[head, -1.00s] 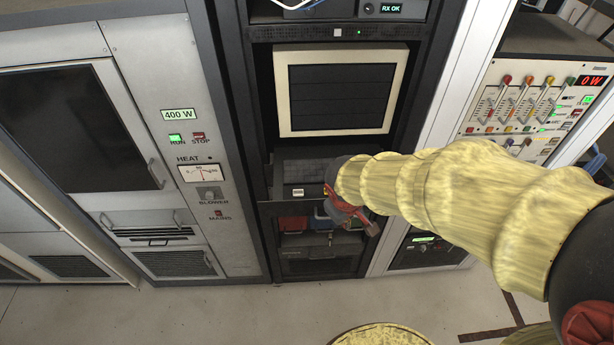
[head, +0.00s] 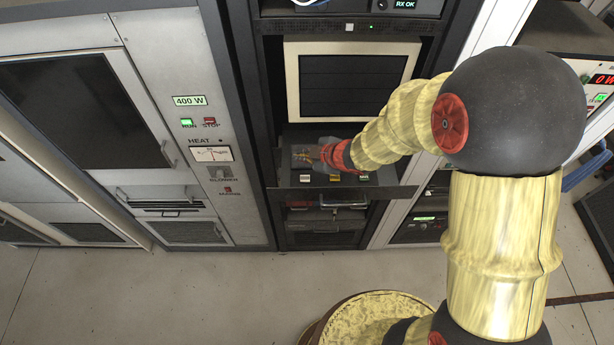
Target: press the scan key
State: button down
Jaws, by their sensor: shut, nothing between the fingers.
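My gripper (head: 298,157) is shut and empty, pointing left over the shelf, behind the row of keys. Its dark fingers blend with the dark surface, so I cannot tell if they touch it. My wrist and forearm hide the right back part of the shelf.
A cream-framed monitor (head: 350,84) stands just above the shelf, close to my forearm. A grey cabinet (head: 185,130) with RUN and STOP buttons is at left. A panel with a small white button (head: 349,27) is above the monitor. The floor (head: 180,300) in front is clear.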

aim_at(304, 180)
jog(key=shift+f, duration=0.1)
dwell(0.3)
notch_tip(304, 180, down, 9)
jog(key=b, duration=0.8)
jog(key=shift+r, duration=0.2)
jog(key=shift+f+b, duration=0.15)
jog(key=shift+b, duration=0.15)
dwell(0.7)
jog(key=shift+f, duration=0.25)
jog(key=shift+f+b, duration=0.4)
jog(key=shift+b, duration=0.05)
dwell(0.7)
jog(key=shift+r, duration=0.15)
jog(key=shift+r+p, duration=0.7)
jog(key=shift+p, duration=0.15)
